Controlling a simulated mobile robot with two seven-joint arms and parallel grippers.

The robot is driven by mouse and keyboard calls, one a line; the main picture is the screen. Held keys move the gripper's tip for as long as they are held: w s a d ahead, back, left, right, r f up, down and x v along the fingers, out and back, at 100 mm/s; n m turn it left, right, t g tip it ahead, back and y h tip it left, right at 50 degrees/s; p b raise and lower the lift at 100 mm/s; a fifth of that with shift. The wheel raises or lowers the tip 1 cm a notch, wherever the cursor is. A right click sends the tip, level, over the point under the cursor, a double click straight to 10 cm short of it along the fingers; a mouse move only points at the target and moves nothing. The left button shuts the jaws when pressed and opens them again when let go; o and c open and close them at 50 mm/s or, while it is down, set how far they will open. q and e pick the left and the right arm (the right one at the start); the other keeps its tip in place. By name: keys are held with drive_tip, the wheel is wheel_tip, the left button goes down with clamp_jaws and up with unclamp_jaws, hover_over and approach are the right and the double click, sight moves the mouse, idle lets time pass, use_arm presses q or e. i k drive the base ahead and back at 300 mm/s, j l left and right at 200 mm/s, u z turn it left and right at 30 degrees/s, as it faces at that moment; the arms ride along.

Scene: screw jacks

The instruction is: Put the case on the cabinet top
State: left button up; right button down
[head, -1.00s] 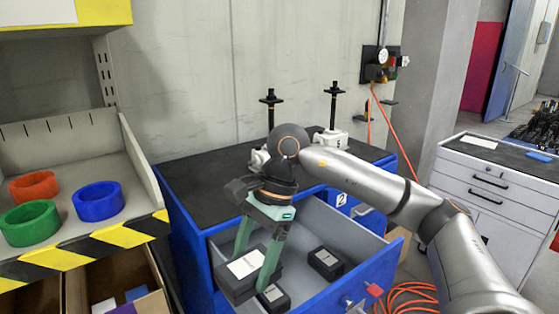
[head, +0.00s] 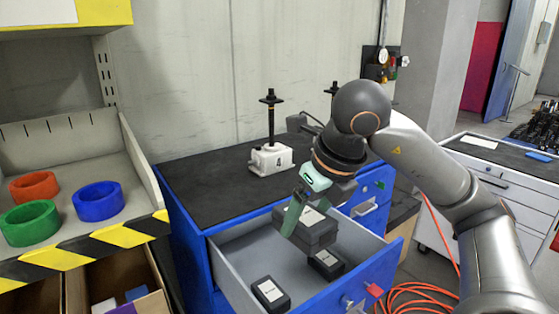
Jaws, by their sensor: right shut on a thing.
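The case (head: 318,236) is a dark grey box with a white label on top. My right gripper (head: 306,214) is shut on it and holds it raised over the open drawer (head: 232,262) of the blue cabinet. One green finger shows on the case's left side; the other is mostly hidden. The black cabinet top (head: 215,190) lies behind and to the left of the case. My left gripper is not in view.
A white screw jack (head: 270,158) marked 4 stands on the cabinet top; another is mostly hidden behind my right arm. Two smaller dark boxes, one front left (head: 270,293) and one farther right (head: 326,262), lie in the drawer. The top's left part is clear.

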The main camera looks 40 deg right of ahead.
sight(215, 193)
drive_tip(key=i, duration=1)
